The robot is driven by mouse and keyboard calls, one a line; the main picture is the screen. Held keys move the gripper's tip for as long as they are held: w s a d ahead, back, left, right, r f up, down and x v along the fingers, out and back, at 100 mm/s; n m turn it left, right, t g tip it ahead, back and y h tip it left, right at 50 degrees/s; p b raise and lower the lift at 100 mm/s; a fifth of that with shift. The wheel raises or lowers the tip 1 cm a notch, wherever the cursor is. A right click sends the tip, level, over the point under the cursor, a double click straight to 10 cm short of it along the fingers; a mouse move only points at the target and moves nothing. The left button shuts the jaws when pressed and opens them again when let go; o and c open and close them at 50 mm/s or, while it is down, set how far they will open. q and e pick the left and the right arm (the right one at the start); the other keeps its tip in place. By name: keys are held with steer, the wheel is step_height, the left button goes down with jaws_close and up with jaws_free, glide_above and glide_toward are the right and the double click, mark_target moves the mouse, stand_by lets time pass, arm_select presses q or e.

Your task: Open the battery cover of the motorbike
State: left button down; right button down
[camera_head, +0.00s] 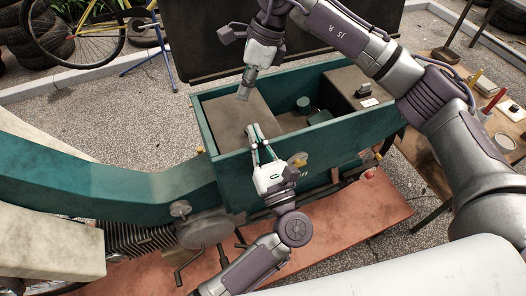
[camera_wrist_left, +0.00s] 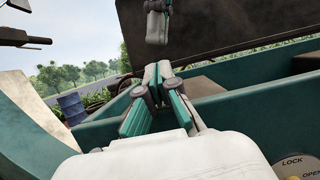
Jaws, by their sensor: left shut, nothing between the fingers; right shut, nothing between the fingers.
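The green motorbike body (camera_head: 110,190) has an open-topped compartment with a green rim (camera_head: 350,127). A large dark panel, seemingly the battery cover (camera_head: 185,55), stands raised behind the compartment; it also shows in the left wrist view (camera_wrist_left: 230,70). A yellowish round lock (camera_head: 297,159) is on the near wall; its LOCK and OPEN lettering shows in the left wrist view (camera_wrist_left: 293,166). My left gripper (camera_head: 252,129) is shut and empty at the near rim. My right gripper (camera_head: 243,96) is shut and empty above the compartment's left part, apart from the panel.
A brown-grey block (camera_head: 228,112) fills the compartment's left side, with a dark box (camera_head: 352,88) at its right. A wooden table (camera_head: 425,150) with small items stands at the right. A yellow bicycle (camera_head: 75,35) is at the back left. A red mat (camera_head: 375,212) lies below.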

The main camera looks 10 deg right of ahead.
arm_select(q)
steer(key=shift+x, duration=0.85)
stand_by(0.8)
arm_select(e)
steer(key=c, duration=1)
jaws_free()
steer(key=shift+r, duration=0.1)
